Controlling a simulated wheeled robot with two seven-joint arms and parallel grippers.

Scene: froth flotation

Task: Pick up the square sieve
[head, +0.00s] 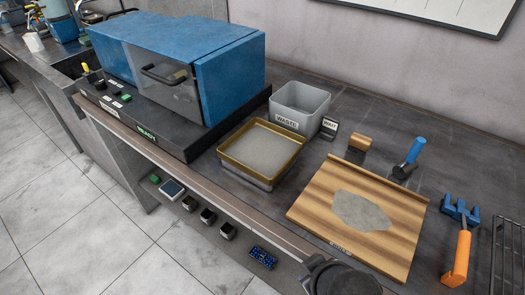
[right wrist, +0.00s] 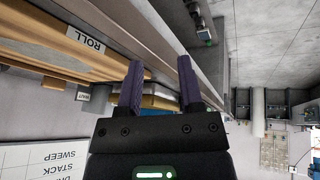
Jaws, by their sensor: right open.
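The square sieve (head: 231,153) has a gold-brown rim and a pale grey mesh floor. It sits on top of a metal pan on the dark bench, between the blue machine and the wooden board, in the head view. My right gripper (right wrist: 160,65) shows in the right wrist view with its two purple fingers apart and nothing between them. A pale and gold shape shows beyond the fingers; I cannot tell whether it is the sieve. In the head view a dark round part of my arm is at the bottom edge. My left gripper is in neither view.
A grey waste bin (head: 301,97) stands behind the sieve. The blue machine (head: 170,55) on its black base is to the left. A wooden board (head: 400,225) with a grey patch lies to the right. A blue-handled tool (head: 415,150) and an orange-handled tool (head: 461,255) are farther right.

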